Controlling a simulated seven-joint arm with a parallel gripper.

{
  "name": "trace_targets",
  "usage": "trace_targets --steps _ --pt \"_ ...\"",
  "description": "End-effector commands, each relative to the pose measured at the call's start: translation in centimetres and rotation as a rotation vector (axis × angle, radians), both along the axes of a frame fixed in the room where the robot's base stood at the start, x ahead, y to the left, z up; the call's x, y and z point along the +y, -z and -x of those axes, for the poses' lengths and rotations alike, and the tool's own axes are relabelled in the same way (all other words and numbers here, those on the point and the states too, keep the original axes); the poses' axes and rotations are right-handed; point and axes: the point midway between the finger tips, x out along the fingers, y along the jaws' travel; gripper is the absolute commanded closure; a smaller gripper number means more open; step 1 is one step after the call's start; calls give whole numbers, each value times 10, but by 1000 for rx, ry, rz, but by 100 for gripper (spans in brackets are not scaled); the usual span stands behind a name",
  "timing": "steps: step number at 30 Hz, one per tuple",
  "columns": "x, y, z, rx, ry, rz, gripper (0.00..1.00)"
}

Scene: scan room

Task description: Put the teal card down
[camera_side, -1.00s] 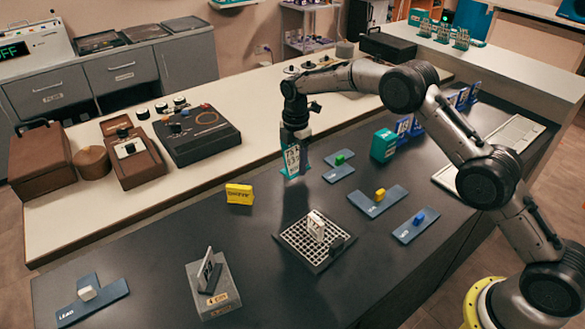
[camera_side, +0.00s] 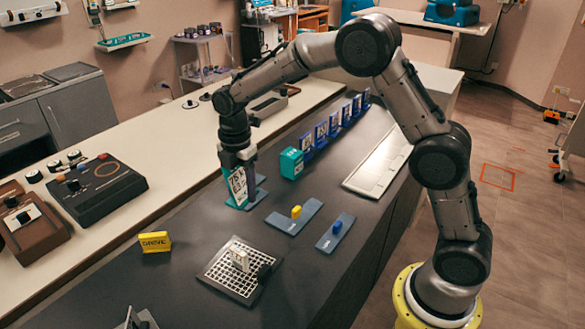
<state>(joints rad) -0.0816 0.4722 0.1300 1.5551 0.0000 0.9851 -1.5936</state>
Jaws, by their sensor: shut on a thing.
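The teal card (camera_side: 238,190), with a white face, dark printed figures and teal edges, is upright in my gripper (camera_side: 239,165). My gripper is shut on its upper part and points down over the dark counter. The card's lower edge is close to the counter beside a blue-grey mat (camera_side: 259,194), partly hidden behind it. I cannot tell whether the card touches the surface.
A yellow block (camera_side: 155,242) stands to the left. A white grid tray (camera_side: 225,278) holding a small card lies in front. Mats with a yellow peg (camera_side: 296,212) and a blue peg (camera_side: 337,227) are to the right. A teal box (camera_side: 291,163) stands behind.

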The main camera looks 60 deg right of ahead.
Motion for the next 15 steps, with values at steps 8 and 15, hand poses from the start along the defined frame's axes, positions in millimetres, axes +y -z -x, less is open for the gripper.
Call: trace_targets --steps 8,15 --pt "0 -1 0 1 -153 0 99" --pt "-43 -3 -3 -2 -306 0 99"
